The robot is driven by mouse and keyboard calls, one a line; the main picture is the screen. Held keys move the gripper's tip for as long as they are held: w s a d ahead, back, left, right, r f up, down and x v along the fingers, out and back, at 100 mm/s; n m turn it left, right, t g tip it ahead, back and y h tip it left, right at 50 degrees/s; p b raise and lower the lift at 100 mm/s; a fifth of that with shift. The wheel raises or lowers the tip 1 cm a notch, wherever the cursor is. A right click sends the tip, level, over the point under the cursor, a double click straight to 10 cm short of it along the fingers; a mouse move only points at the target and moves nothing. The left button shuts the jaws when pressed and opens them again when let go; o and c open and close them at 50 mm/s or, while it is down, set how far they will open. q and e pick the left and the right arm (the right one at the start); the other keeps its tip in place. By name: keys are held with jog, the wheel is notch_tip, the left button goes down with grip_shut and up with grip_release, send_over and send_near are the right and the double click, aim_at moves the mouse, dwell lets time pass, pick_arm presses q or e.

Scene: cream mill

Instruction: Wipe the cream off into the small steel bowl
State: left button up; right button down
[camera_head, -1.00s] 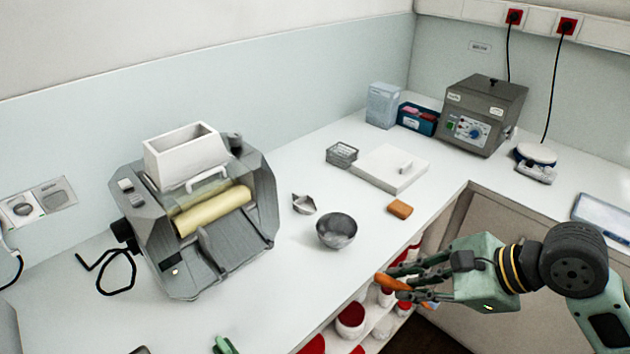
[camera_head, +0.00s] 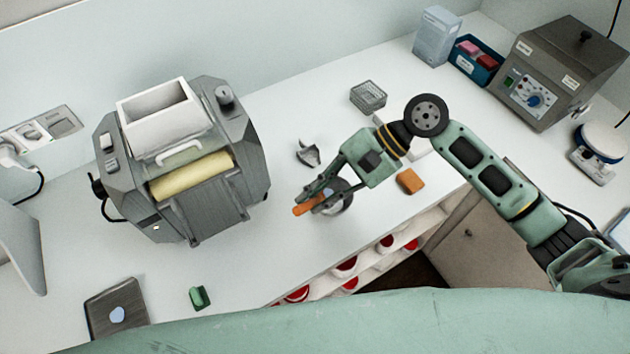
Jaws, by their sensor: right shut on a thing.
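The small steel bowl (camera_head: 345,200) stands on the white counter right of the mill, partly hidden by my right gripper. My right gripper (camera_head: 309,203) is shut on an orange tool (camera_head: 304,208). The tool lies across the jaws in front of the bowl as seen from here, its orange end to the left of the bowl. Whether it touches the bowl, and whether cream is on it, I cannot tell. The mill (camera_head: 195,165) has a pale yellow roller (camera_head: 190,176) under a white hopper (camera_head: 160,115). My left gripper is not in view.
A small metal vessel (camera_head: 308,153) stands behind the bowl, a wire basket (camera_head: 368,96) farther back, and an orange-brown block (camera_head: 410,181) to the right. A dark plate with a pale spot (camera_head: 102,305) and a green object (camera_head: 199,297) lie at the front left.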

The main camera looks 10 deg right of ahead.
jog(key=shift+s+a+r+n+g, duration=0.1)
jog(key=shift+s+a+n+g, duration=0.2)
jog(key=shift+a+n+g, duration=0.15)
jog(key=shift+a, duration=0.1)
notch_tip(320, 180, down, 2)
jog(key=shift+f+b, duration=0.1)
jog(key=shift+b, duration=1.1)
pick_arm(q)
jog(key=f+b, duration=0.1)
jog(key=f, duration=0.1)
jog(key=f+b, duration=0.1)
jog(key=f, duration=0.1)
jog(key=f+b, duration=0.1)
jog(key=b, duration=0.1)
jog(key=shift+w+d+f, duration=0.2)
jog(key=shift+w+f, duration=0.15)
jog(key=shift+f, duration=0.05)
pick_arm(e)
notch_tip(320, 180, down, 3)
jog(key=shift+r, duration=0.15)
pick_arm(q)
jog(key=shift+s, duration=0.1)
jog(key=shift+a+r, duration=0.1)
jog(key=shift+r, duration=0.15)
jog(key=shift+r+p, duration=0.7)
jog(key=shift+p, duration=0.2)
pick_arm(e)
jog(key=shift+s, duration=0.2)
jog(key=shift+a, duration=0.1)
